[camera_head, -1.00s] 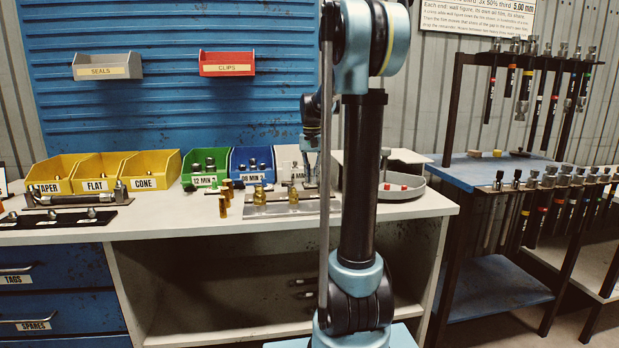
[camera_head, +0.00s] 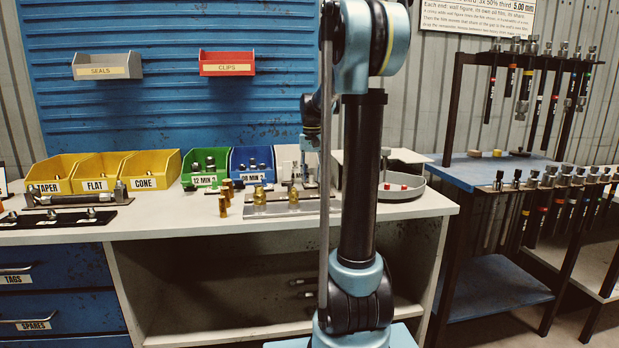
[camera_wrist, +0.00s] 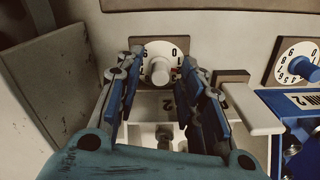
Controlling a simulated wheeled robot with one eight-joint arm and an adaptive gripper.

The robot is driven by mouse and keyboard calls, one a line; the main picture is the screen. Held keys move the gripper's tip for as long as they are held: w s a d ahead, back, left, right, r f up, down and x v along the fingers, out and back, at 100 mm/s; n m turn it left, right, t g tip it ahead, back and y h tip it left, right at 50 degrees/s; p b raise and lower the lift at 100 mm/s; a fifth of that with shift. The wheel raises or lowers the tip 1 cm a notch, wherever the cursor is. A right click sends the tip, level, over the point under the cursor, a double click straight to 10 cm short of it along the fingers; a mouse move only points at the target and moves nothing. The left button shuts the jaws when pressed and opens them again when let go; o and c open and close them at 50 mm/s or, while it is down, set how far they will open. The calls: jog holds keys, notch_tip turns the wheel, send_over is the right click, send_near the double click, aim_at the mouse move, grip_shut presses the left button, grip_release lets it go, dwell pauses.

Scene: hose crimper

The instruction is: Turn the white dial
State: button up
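The white dial (camera_wrist: 160,71) is a white knob on a numbered white plate, with a small red mark at its right side, in the wrist view. It sits on the pale upright face above a white bin (camera_wrist: 151,105). My gripper (camera_wrist: 161,63) is open, with one blue-padded finger on each side of the knob and gaps between. How near the fingertips are in depth I cannot tell. In the head view the dial cannot be made out, and my arm hides most of the gripper near the white bin (camera_head: 291,160).
A blue dial (camera_wrist: 303,68) and blue bin (camera_wrist: 295,103) are at the right of the wrist view. A grey panel (camera_wrist: 45,85) stands close at the left. In the head view, brass fittings (camera_head: 259,195) stand in front of the bins, and a round grey tray (camera_head: 402,190) is at right.

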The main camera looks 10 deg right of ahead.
notch_tip(320, 180, up, 12)
dwell(0.6)
jog(key=shift+f, duration=0.1)
